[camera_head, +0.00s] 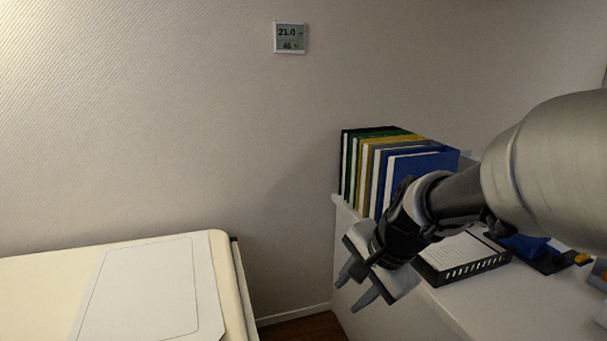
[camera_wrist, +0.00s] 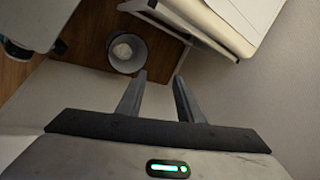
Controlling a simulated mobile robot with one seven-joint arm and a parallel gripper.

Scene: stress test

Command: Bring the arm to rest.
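My gripper (camera_head: 352,287) hangs at the front left edge of the white counter in the head view, its fingers pointing down and to the left. In the wrist view my gripper (camera_wrist: 160,84) shows its two fingers apart with nothing between them. Beyond the fingertips are the wooden floor and a round bin. My arm comes in from the right in the head view and covers part of the counter.
A white counter (camera_head: 385,307) carries upright binders (camera_head: 423,166) and a black paper tray (camera_head: 463,270). A padded table (camera_head: 45,275) with a white sheet (camera_head: 150,285) stands at left. A bin (camera_wrist: 127,53) stands on the floor. A small display (camera_head: 290,38) hangs on the wall.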

